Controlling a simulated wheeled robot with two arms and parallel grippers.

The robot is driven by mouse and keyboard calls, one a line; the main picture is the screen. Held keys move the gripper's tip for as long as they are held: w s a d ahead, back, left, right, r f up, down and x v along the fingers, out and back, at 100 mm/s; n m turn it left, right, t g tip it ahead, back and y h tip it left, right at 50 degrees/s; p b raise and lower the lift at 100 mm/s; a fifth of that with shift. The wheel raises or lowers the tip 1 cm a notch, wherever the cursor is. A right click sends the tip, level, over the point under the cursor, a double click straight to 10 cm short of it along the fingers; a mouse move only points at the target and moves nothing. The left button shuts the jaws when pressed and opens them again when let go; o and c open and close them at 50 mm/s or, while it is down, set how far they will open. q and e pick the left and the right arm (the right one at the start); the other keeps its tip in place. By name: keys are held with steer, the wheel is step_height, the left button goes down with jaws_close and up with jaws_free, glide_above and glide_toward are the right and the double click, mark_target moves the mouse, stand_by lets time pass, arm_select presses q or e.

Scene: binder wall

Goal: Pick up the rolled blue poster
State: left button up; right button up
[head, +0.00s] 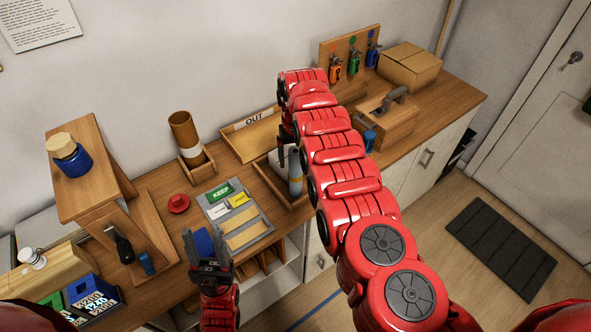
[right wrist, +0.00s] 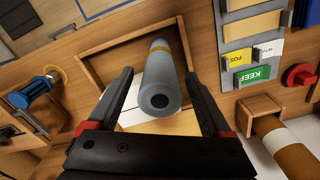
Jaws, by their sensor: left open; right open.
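The rolled blue poster (right wrist: 162,72) is a grey-blue tube with a yellow band. It stands up from a shallow wooden tray (right wrist: 96,62), with its hollow end towards the right wrist camera. In the head view the poster (head: 295,172) is partly hidden by my right arm. My right gripper (right wrist: 157,78) is open, with one finger on each side of the tube; contact with it cannot be told. My left gripper (head: 208,250) is open and empty above the counter's front edge, near a blue item (head: 204,240).
A grey organiser with KEEP labels (head: 240,215) and a red knob (head: 178,203) lie left of the tray. A brown tube (head: 184,133) stands in a wooden holder behind. The OUT tray (head: 250,137) is at the wall. A cardboard box (head: 410,68) is at the far right.

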steer(key=shift+f, duration=0.75)
jaws_close()
